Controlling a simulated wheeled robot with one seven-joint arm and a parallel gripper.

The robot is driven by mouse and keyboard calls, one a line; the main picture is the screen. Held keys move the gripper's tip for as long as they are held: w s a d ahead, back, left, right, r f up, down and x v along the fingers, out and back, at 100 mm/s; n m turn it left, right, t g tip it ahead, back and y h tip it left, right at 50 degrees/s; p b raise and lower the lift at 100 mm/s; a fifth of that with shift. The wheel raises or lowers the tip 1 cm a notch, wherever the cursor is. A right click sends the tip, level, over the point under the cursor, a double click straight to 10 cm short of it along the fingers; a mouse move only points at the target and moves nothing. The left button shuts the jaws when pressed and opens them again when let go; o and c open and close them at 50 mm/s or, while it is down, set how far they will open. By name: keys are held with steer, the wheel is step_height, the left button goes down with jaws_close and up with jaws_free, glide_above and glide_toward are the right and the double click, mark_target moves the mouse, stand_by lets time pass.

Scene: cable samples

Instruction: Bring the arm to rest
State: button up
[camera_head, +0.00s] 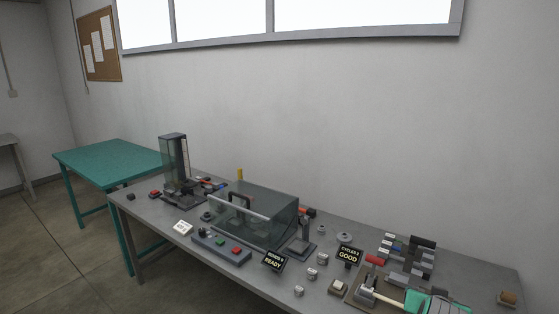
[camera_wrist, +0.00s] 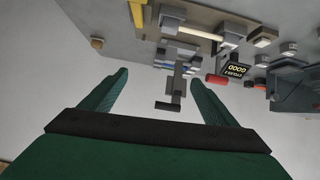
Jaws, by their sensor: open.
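My gripper (camera_wrist: 158,78) shows in the wrist view with its two teal fingers wide apart and nothing between them. A grey and black fixture on the table shows beyond the fingers, apart from them. In the head view, my green gripper (camera_head: 428,299) is at the bottom right edge, partly cut off, over the right part of the grey table (camera_head: 140,207). The rest of my arm is not seen in the head view.
A clear-covered box (camera_head: 262,208) and a tall clear-sided unit (camera_head: 174,162) stand on the table. Signs read READY (camera_head: 273,260) and GOOD (camera_head: 348,255). A rack of grey blocks (camera_head: 408,258) is near my gripper. A green table (camera_head: 110,156) stands far left.

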steer(key=s+a+f+n+t, duration=0.15)
steer(key=s+a+f, duration=0.25)
steer(key=a+f, duration=0.55)
steer(key=s+a+f+n+t, duration=0.1)
steer(key=s+a+f+n, duration=0.15)
steer(key=a+f, duration=0.7)
steer(key=s+a+f+t+y, duration=0.2)
steer(key=s+a+f, duration=0.4)
steer(key=s+a, duration=0.5)
steer(key=s+a+r+n+y, duration=0.1)
steer(key=s+a+r, duration=0.1)
steer(key=s+a, duration=0.2)
steer(key=s+a+r+t+y, duration=0.1)
steer(key=s+a+r+y, duration=0.1)
steer(key=s, duration=0.9)
steer(key=s+a+r+n+t+y, duration=0.1)
steer(key=s+a+r, duration=0.3)
steer(key=s, duration=0.4)
steer(key=shift+a+n, duration=0.3)
steer(key=shift+a, duration=0.6)
